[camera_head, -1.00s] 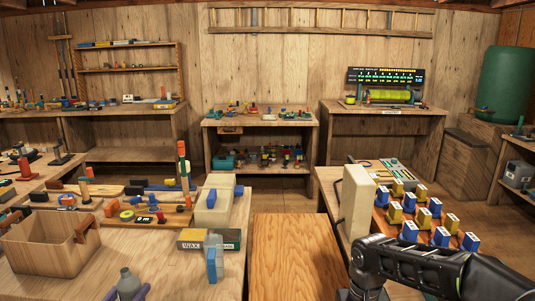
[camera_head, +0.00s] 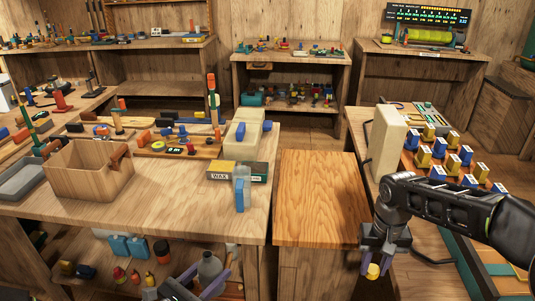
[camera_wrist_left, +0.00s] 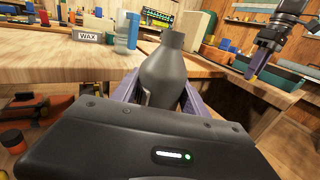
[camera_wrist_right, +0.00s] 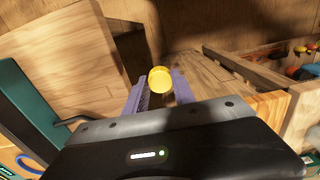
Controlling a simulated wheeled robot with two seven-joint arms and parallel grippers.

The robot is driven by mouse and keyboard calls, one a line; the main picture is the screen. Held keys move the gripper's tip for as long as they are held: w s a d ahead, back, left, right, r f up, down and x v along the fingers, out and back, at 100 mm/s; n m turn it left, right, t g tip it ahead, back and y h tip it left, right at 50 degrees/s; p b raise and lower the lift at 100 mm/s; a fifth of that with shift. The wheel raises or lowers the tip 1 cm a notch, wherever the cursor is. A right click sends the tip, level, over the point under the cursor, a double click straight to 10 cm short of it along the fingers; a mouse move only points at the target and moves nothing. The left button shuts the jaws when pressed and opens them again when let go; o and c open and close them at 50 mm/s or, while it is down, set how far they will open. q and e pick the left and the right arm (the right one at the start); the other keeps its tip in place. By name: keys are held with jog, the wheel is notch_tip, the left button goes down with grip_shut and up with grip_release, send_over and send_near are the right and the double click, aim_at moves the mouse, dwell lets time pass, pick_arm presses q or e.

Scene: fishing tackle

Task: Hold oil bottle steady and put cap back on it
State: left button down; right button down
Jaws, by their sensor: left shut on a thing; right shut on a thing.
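The grey oil bottle (camera_head: 209,267) is at the bottom of the head view, upright, its neck open and bare. It fills the middle of the left wrist view (camera_wrist_left: 170,72). My left gripper (camera_head: 200,284) is shut around its body. My right gripper (camera_head: 380,257) is shut on the yellow cap (camera_head: 373,271), which hangs low at the fingertips, to the right of the bottle and apart from it. The cap also shows between the fingers in the right wrist view (camera_wrist_right: 160,79).
The workbench (camera_head: 150,212) carries a wooden crate (camera_head: 90,180), a wax box (camera_head: 219,170) and a clear blue bottle (camera_head: 241,188). A lower shelf holds small jars and bottles. A bare wooden surface (camera_head: 318,200) lies between the workbench and the right table.

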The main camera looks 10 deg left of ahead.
pick_arm(q)
jog(key=shift+d, duration=0.1)
jog(key=w+d+f+m+g+h, duration=0.2)
jog(key=d+m+g+h, duration=0.6)
jog(key=d, duration=0.7)
jog(key=shift+g, duration=0.7)
jog(key=shift+d, duration=0.1)
jog(key=a+n+t, duration=0.1)
jog(key=a, duration=0.4)
jog(key=s+a+r+n+t+y, duration=0.1)
jog(key=a, duration=0.4)
jog(key=s+a+r+t+y, duration=0.1)
jog(key=a+t, duration=0.1)
jog(key=a, duration=0.3)
jog(key=shift+a+n, duration=0.25)
jog(key=shift+n, duration=0.15)
